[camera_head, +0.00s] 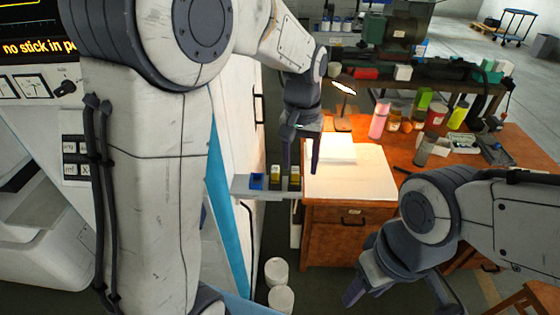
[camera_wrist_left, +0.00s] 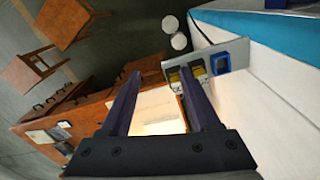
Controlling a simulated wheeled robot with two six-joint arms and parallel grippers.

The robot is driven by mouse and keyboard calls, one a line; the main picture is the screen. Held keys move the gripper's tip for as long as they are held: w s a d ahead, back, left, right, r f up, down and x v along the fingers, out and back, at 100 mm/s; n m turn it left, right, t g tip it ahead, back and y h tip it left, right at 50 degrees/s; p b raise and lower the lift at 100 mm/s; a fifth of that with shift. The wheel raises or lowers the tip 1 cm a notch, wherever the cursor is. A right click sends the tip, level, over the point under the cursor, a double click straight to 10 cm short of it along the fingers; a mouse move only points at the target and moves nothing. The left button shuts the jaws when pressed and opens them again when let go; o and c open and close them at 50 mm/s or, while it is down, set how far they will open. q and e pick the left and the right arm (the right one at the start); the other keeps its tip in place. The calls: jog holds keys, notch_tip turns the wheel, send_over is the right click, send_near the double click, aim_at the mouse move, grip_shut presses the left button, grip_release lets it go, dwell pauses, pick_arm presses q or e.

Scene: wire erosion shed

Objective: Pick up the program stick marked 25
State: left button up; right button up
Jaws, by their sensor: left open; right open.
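A small grey shelf (camera_head: 240,187) juts from the side of the white machine. On it stand a blue item (camera_head: 257,181) and two dark sticks with yellow parts, a middle one (camera_head: 275,176) and a right one (camera_head: 294,177). No number is readable on them, so I cannot tell which is marked 25. My left gripper (camera_head: 301,165) is open and empty, pointing down over the shelf's right end. In the left wrist view its right finger overlaps the yellow-marked sticks (camera_wrist_left: 197,69), and the blue item (camera_wrist_left: 221,64) is further right. My right gripper (camera_head: 402,296) is open, low at the right.
A wooden desk (camera_head: 350,218) with white paper (camera_head: 350,172), a lamp (camera_head: 343,92) and several bottles stands right of the shelf. Two white buckets (camera_head: 277,271) stand on the floor below. The machine screen (camera_head: 38,35) reads "no stick in po", then is cut off.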

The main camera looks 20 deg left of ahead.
pick_arm(q)
jog(key=w+a+n, duration=0.1)
jog(key=w+a, duration=0.1)
jog(key=w+a+n, duration=0.1)
jog(key=w+a, duration=0.1)
jog(key=a, duration=0.1)
jog(key=w+a+p, duration=0.1)
jog(key=w+a, duration=0.1)
jog(key=a, duration=0.1)
jog(key=shift+w+f+n, duration=0.15)
jog(key=shift+f+n, duration=0.15)
jog(key=shift+n, duration=0.1)
jog(key=p, duration=0.1)
send_over(275, 168)
jog(key=f, duration=0.4)
jog(key=shift+w+d+f, duration=0.1)
jog(key=shift+w+f, duration=0.1)
jog(key=shift+f, duration=0.05)
jog(key=f+p, duration=0.2)
jog(key=f, duration=0.2)
jog(key=shift+s+f+p, duration=0.35)
jog(key=shift+p, duration=0.05)
jog(key=shift+f, duration=0.5)
jog(key=shift+w, duration=0.1)
grip_shut()
